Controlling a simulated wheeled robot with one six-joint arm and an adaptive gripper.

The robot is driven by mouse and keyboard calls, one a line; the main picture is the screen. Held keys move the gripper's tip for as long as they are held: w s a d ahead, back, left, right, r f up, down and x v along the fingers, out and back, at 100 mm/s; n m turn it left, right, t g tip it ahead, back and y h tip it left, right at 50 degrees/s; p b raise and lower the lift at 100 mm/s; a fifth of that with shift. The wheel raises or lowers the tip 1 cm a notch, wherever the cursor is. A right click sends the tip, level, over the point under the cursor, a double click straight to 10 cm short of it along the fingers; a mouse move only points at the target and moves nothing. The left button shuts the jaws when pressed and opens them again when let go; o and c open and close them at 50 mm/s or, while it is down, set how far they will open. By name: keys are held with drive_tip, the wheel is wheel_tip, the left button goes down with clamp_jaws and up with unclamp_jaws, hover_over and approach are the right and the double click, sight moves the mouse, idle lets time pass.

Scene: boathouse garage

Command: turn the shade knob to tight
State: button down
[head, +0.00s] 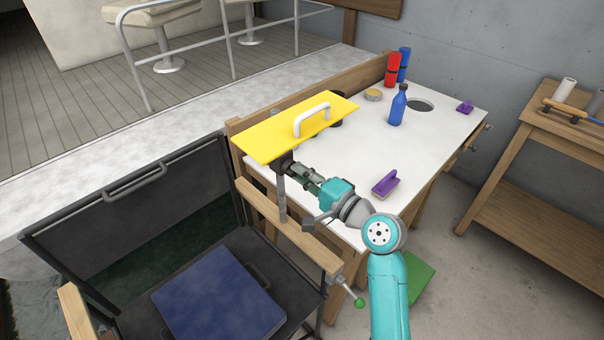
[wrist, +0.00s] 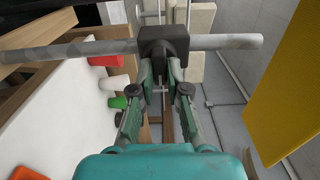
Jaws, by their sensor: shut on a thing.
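The shade is a flat yellow panel (head: 298,128) with a white handle, on a grey pole (head: 282,198) clamped to the wooden arm of a chair. In the wrist view the panel (wrist: 285,90) is at the right. The dark shade knob (wrist: 163,44) is on the pole, just under the panel. In the head view my gripper (head: 294,168) reaches it from the right. In the wrist view my gripper (wrist: 161,72) is shut on the knob, one finger on each side. The fingers partly hide the knob, and no tight mark can be read.
A white-topped table (head: 440,135) stands behind the chair, with a blue bottle (head: 397,105), red can (head: 391,70) and purple brush (head: 386,183). The folding chair (head: 130,215) holds a blue cushion (head: 218,300).

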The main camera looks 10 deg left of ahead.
drive_tip(key=c, duration=1.2)
unclamp_jaws()
drive_tip(key=shift+o, duration=0.2)
drive_tip(key=shift+d, duration=0.1)
drive_tip(key=v, duration=1.2)
drive_tip(key=shift+f, duration=0.1)
drive_tip(key=s+d+f+t+h, duration=0.1)
drive_tip(key=s+d+f+h, duration=0.25)
drive_tip(key=s+f, duration=0.3)
drive_tip(key=s+d+f+m+t+h, duration=0.1)
drive_tip(key=s+d+f+h, duration=0.3)
drive_tip(key=f, duration=0.3)
drive_tip(key=s+d+f+t+h, duration=0.1)
drive_tip(key=s+d+f+h, duration=0.2)
drive_tip(key=s+f, duration=0.35)
drive_tip(key=s+d+r+n+h, duration=0.2)
drive_tip(key=s+r+n, duration=0.1)
drive_tip(key=s, duration=0.9)
drive_tip(key=s+d+r+n+h, duration=0.1)
drive_tip(key=s+d+r+n, duration=0.2)
drive_tip(key=s, duration=1)
drive_tip(key=n, duration=0.2)
drive_tip(key=shift+n+t+h, duration=0.35)
drive_tip(key=shift+n+t, duration=0.05)
